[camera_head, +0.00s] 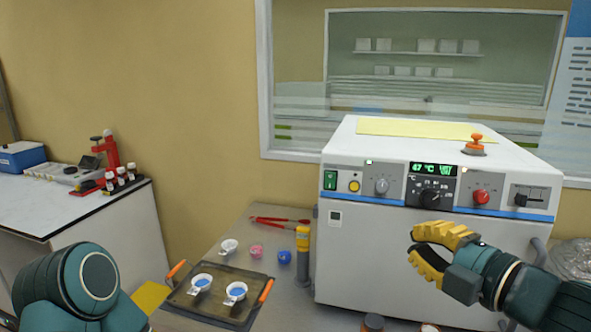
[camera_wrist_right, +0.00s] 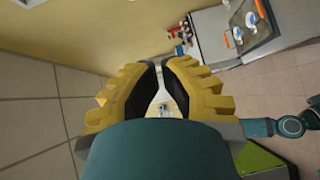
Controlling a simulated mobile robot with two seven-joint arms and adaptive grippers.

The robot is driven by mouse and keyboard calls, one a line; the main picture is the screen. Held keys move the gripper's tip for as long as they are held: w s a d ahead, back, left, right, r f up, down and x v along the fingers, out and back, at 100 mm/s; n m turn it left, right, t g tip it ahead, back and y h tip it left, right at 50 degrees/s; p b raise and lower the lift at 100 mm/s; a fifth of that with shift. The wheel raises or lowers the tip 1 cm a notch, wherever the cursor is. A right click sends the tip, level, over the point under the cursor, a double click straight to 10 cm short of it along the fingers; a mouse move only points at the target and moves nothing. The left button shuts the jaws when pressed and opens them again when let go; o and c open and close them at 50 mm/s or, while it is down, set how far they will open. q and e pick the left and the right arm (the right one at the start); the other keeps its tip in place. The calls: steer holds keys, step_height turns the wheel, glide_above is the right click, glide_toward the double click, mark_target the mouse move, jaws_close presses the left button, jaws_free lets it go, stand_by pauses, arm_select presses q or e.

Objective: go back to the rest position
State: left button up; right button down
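My right gripper (camera_head: 413,243) has yellow fingers and is in front of the white instrument's front panel, at the right of the head view. Its fingers are partly apart, with a narrow gap at the tips and nothing held between them. The right wrist view (camera_wrist_right: 160,68) shows the same gap, with only distant background behind it. My left arm shows as a teal link at the lower left of the head view; its gripper is out of view.
The white instrument (camera_head: 352,255) stands on the bench at right. A dark tray (camera_head: 186,301) with orange handles holds small white cups. An orange-yellow tool (camera_head: 303,240) stands beside the instrument. A white side table (camera_head: 30,215) with a red stand (camera_head: 107,150) is at left.

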steer(key=w+a+f+m+g+h, duration=0.1)
steer(key=w+a+f+m+g, duration=0.15)
steer(key=f+m, duration=0.8)
steer(key=w+a+f+m+g+h, duration=0.1)
steer(key=w+f+m+g+h, duration=0.15)
steer(key=f, duration=1.45)
steer(key=s+a+f+m+g, duration=0.2)
steer(key=s+f+m+g, duration=0.2)
steer(key=s+f, duration=0.3)
steer(key=s+a+f+m+g, duration=0.2)
steer(key=s+f+m+g, duration=0.2)
steer(key=f, duration=1.2)
steer(key=s+m, duration=0.3)
steer(key=shift+a+f+h, duration=0.25)
steer(key=shift+a+h, duration=0.1)
